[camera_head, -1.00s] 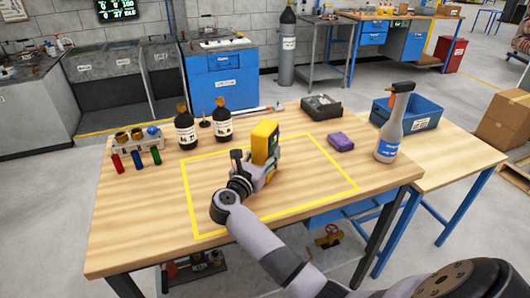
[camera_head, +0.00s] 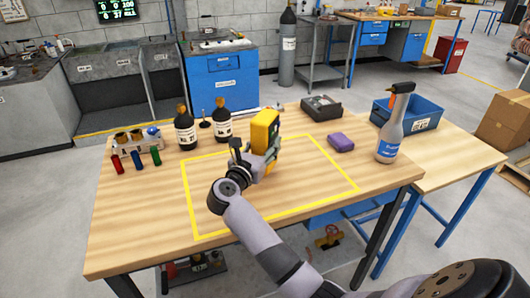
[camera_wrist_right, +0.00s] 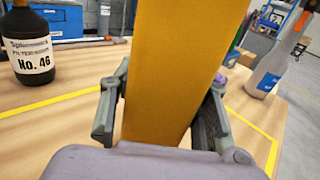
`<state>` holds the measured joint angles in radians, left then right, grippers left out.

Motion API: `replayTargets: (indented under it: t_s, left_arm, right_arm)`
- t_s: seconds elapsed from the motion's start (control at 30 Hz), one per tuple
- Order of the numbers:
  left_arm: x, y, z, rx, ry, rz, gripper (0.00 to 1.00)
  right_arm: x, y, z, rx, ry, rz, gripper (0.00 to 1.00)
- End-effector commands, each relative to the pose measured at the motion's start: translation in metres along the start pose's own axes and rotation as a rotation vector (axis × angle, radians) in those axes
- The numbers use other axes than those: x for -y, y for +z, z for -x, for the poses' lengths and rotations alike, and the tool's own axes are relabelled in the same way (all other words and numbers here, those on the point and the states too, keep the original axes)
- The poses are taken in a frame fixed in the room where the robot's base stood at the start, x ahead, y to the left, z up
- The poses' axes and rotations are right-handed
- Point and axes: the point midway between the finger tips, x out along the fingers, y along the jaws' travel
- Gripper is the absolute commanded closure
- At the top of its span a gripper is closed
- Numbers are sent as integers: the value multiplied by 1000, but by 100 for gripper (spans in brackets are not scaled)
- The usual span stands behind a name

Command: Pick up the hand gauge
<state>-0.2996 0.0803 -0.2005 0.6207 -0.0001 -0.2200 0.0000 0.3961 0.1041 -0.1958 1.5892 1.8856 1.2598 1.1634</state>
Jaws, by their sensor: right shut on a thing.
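The hand gauge (camera_head: 264,130) is a yellow, box-shaped device with dark parts, over the yellow-taped rectangle on the wooden table. My right gripper (camera_head: 263,160) is shut on it, with its fingers on either side of the body. In the right wrist view the gauge (camera_wrist_right: 178,70) is a broad yellow slab between the two fingers (camera_wrist_right: 163,115). The gripper hides its lower part, and I cannot tell whether it touches the table. My left gripper is not in view.
Two dark bottles (camera_head: 185,131) stand behind and left of the gauge. Red, blue and green cylinders (camera_head: 137,160) stand at the left. A purple block (camera_head: 341,142), a spray bottle (camera_head: 391,128) and a blue bin (camera_head: 420,112) are at the right.

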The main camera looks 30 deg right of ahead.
Motion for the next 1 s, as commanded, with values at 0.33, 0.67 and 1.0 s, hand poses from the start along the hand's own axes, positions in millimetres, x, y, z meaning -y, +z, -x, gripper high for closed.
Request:
replayTargets:
  t_s: [0.33,0.67,1.0]
  left_arm:
    - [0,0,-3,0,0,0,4]
    - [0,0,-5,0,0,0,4]
    - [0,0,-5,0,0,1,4]
  right_arm:
    - [-1,101,0,4,1,-12,100]
    - [0,159,0,3,1,-6,100]
    - [0,168,0,3,1,-2,100]
